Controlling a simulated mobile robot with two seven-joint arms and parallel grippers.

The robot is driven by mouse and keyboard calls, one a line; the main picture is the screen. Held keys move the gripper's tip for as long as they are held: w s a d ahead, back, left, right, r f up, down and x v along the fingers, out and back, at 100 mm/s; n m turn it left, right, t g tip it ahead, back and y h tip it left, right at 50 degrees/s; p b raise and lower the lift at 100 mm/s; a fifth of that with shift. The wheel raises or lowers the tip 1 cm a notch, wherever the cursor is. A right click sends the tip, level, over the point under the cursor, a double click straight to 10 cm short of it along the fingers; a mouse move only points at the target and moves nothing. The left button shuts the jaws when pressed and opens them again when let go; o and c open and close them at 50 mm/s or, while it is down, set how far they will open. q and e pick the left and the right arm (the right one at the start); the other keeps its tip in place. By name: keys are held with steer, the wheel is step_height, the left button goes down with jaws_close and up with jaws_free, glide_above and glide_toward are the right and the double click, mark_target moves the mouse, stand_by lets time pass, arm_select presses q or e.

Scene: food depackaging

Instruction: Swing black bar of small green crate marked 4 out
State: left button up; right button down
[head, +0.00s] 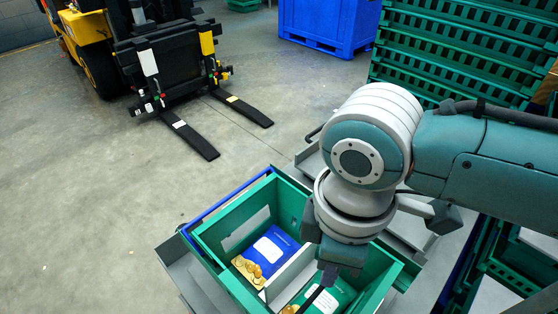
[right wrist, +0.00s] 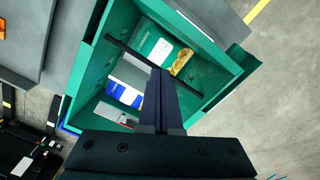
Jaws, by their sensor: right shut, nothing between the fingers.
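The small green crate (head: 212,243) stands at the lower middle of the head view, and it fills much of the right wrist view (right wrist: 88,78). A thin black bar (head: 310,300) runs across its opening; in the right wrist view the bar (right wrist: 122,47) crosses diagonally. My right gripper (head: 328,274) points down over the crate. Its fingers (right wrist: 160,74) are together and empty, with the tips at the bar; I cannot tell whether they touch it. No number 4 is legible. My left gripper is out of view.
A blue packet (head: 270,250) and a green packet (head: 322,298) lie in the crate, parted by a light divider (head: 291,277). Stacked green crates (head: 460,60) stand at the back right. A forklift (head: 165,60) and blue bin (head: 325,22) are behind. The left floor is clear.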

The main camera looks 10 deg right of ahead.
steer(key=shift+f, duration=0.4)
steer(key=shift+r, duration=0.3)
steer(key=shift+w+f, duration=0.1)
stand_by(0.4)
steer(key=shift+w+a+b, duration=0.8)
steer(key=shift+w+a, duration=0.05)
steer(key=shift+w, duration=0.1)
steer(key=shift+f, duration=0.1)
